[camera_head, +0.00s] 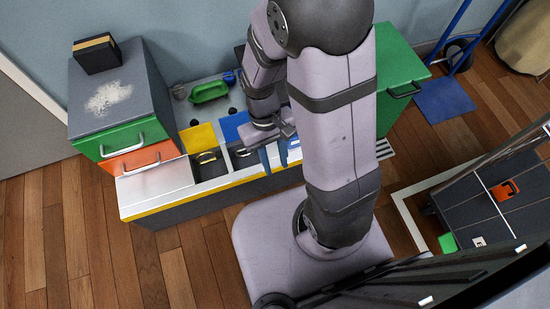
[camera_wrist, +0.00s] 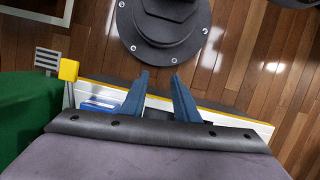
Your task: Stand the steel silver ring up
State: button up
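My gripper (camera_head: 274,163) is over the front of the workbench in the head view, fingers pointing down. In the wrist view its two blue fingers (camera_wrist: 160,78) stand apart with nothing visible between them, so it is open and empty. I cannot clearly make out the steel silver ring in either view. Small items lie in the dark bins (camera_head: 209,170) left of my gripper, too small to identify. My arm hides part of the bench.
A grey cabinet (camera_head: 112,97) with green and orange drawers stands left of the bench (camera_head: 150,190). A green cabinet (camera_head: 396,75) stands right. A blue hand truck (camera_head: 445,97) and a dark table (camera_head: 490,215) are farther right.

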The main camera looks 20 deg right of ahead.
jog(key=c, duration=0.5)
jog(key=shift+a+f+b, duration=0.1)
jog(key=shift+f+b, duration=0.2)
jog(key=shift+f, duration=0.05)
grip_shut()
notch_tip(320, 180, down, 10)
jog(key=a+n+h+b, duration=0.15)
jog(key=n+b, duration=0.25)
jog(key=b, duration=0.5)
jog(key=w+a+n+t, duration=0.1)
jog(key=w+n+t, duration=0.1)
jog(key=n, duration=0.8)
jog(key=w+a+f+n+t+y, duration=0.1)
jog(key=w+n, duration=0.4)
jog(key=n, duration=0.6)
jog(key=w+a+n+t, duration=0.1)
jog(key=w+n+t, duration=0.2)
jog(key=n, duration=0.8)
jog(key=shift+w+a+f, duration=0.2)
jog(key=shift+w+a, duration=0.05)
jog(key=shift+w, duration=0.15)
